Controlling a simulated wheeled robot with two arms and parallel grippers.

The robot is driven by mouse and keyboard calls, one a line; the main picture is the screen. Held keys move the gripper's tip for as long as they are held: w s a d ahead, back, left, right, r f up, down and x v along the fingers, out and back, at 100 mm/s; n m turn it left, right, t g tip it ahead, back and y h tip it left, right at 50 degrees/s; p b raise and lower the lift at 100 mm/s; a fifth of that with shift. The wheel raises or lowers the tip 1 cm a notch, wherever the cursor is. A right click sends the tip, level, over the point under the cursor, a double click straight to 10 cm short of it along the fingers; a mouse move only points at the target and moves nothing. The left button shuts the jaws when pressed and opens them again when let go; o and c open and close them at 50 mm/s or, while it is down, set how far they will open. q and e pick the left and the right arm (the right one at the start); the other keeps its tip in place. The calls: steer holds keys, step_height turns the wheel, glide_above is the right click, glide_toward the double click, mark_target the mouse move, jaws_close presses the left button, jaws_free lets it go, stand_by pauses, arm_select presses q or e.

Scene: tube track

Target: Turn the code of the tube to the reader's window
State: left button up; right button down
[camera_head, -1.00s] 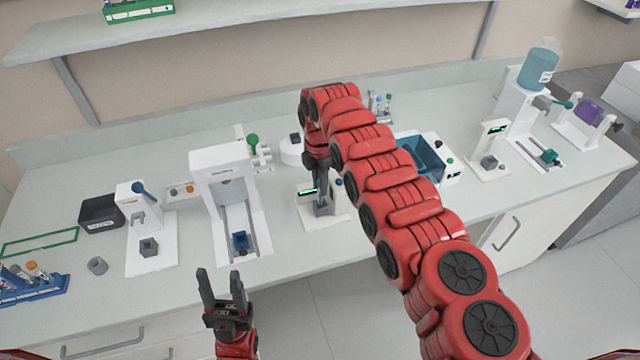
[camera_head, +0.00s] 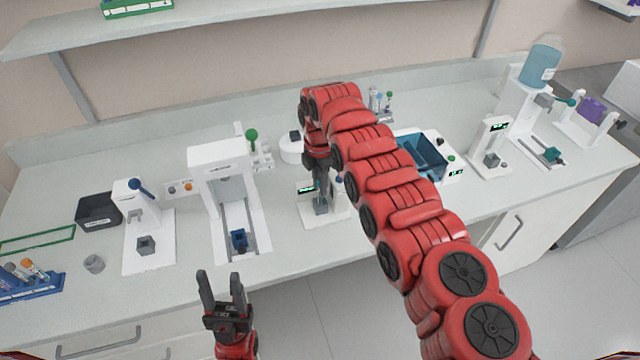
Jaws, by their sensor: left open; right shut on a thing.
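My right gripper (camera_head: 320,194) points down over the white reader (camera_head: 307,213), which has a small lit green display (camera_head: 306,189). Its fingers are shut at the reader's grey holder; the tube between them is too small and too covered to make out. The tube's code and the reader's window cannot be seen from here. My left gripper (camera_head: 221,290) is open and empty, pointing up in front of the bench's front edge, away from the reader.
A white press-like machine (camera_head: 217,157) with a blue holder on its rails stands left of the reader. A blue basin (camera_head: 420,152) is to the right, partly behind my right arm. A blue tube rack (camera_head: 40,288) and black bin (camera_head: 97,211) are at left.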

steer(key=shift+f, duration=0.15)
steer(key=shift+f+b, duration=0.4)
steer(key=shift+b, duration=0.3)
steer(key=shift+f, duration=0.1)
steer(key=c, duration=0.7)
jaws_free()
steer(key=shift+o, duration=0.2)
